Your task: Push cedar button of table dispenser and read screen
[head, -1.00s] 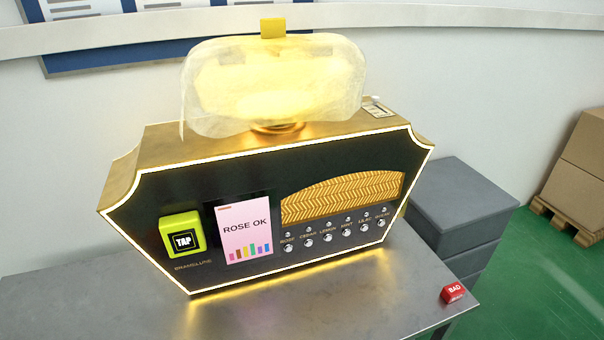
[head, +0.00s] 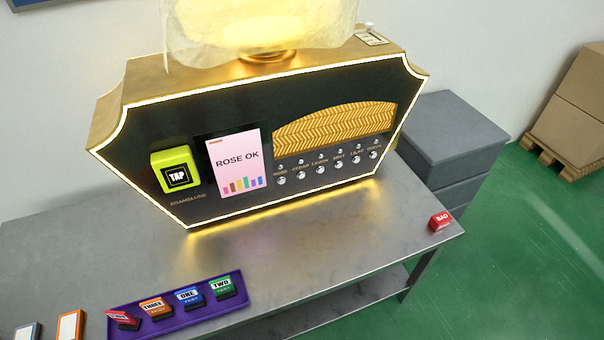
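The table dispenser (head: 230,215) is a dark, gold-sided cabinet with a glowing edge, standing on a grey metal table. Its screen (head: 236,162) is pink, reads "ROSE OK" and shows small coloured bars below the text. Right of the screen is a row of several small round silver buttons with labels above them. The cedar button (head: 300,175) is second from the left, beside the rose button (head: 281,181). A yellow-green TAP reader (head: 176,168) is left of the screen. Neither of my grippers is in view.
A purple tray (head: 180,325) with several labelled blocks lies at the table's front. Two cards (head: 70,325) show at the lower left. A red BAD button (head: 439,220) sits at the table's right edge. Grey drawers (head: 450,140) stand behind right. The table between dispenser and tray is clear.

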